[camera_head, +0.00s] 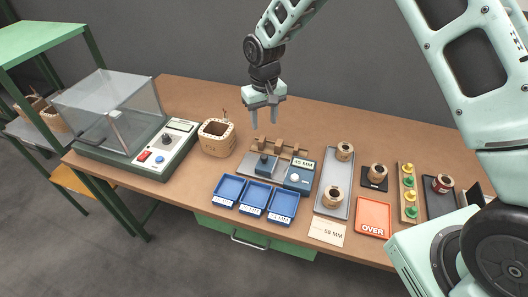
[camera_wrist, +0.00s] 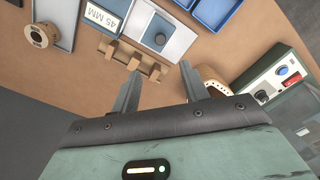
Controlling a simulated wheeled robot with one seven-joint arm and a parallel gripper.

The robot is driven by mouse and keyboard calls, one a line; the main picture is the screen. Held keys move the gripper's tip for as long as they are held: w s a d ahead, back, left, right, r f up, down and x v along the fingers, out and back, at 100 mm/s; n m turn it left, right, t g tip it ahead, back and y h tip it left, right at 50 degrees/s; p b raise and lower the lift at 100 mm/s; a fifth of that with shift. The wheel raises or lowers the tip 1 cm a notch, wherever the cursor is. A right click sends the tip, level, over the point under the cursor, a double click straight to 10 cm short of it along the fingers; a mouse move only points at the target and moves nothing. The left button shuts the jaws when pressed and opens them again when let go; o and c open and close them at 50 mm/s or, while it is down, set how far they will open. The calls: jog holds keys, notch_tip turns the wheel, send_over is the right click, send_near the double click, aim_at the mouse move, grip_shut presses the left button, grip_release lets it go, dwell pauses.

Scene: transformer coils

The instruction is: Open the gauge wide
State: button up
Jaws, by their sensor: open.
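The gauge (camera_head: 276,170) lies on the bench, a light grey plate with a blue-grey block and dark knob at its left. At its right is a blue block (camera_head: 299,178) with a white knob and a "45 MM" label (camera_head: 303,164). The gap between the blocks is bare. In the wrist view, the gauge plate (camera_wrist: 178,46) and the label (camera_wrist: 96,14) show at the top. My gripper (camera_head: 264,124) hangs open and empty above and behind the gauge, pointing down; it also shows in the wrist view (camera_wrist: 160,76).
A wooden notched rack (camera_head: 277,147) stands behind the gauge. Blue trays (camera_head: 228,188) sit in front; a grey tray (camera_head: 334,191) with coils is to the right. A "56 MM" card (camera_head: 328,232) lies in front.

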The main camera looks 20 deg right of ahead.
aim_at(264, 156)
notch_tip(264, 156, down, 15)
jog(key=p, duration=0.4)
jog(key=shift+r, duration=0.1)
